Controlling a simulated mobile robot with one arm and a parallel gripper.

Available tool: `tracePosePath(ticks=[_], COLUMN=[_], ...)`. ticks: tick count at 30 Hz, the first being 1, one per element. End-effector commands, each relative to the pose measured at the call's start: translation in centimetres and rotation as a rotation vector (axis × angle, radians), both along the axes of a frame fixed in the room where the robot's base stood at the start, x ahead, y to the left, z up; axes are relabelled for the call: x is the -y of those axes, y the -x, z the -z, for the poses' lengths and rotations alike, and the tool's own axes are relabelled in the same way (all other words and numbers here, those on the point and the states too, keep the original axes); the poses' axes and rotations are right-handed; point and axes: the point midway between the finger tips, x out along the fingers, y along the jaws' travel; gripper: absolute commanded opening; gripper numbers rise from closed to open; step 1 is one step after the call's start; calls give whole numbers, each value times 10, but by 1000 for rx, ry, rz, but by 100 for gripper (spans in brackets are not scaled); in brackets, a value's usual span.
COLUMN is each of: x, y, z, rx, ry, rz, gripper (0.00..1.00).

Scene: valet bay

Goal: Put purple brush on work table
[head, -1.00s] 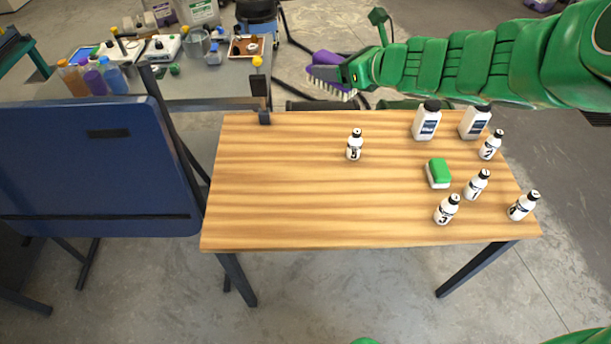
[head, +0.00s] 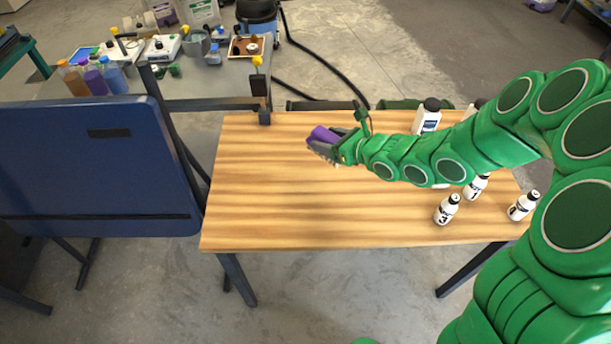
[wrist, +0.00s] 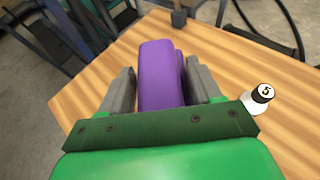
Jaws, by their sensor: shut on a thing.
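The purple brush (head: 323,135) is held in my gripper (head: 338,146) over the middle of the wooden work table (head: 262,200). In the wrist view the brush's purple body (wrist: 160,75) sits between the two grey fingers of my gripper (wrist: 160,88), which are shut on it. In the head view its bristles face down. I cannot tell whether they touch the table top. A white bottle marked 5 (wrist: 258,98) stands close to the right of my gripper in the wrist view. My arm hides that bottle in the head view.
Several white bottles, such as the one marked 3 (head: 446,209), stand at the table's right side. A larger white bottle (head: 427,116) stands at the back. A blue panel (head: 95,165) is left of the table. The table's left half is bare.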

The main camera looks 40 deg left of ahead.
Motion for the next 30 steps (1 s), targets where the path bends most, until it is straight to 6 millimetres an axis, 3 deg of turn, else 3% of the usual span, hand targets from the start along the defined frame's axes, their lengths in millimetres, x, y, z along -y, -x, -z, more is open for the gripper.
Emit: tracePosePath(ticks=[3,9,20,30], x=[0,0,0,0], y=[0,0,-1,0], z=[24,50,70,103], rx=[-4,-3,-2,-1], ry=[2,2,-1,-2], rz=[-1,0,1,0], gripper=[30,30,30,30])
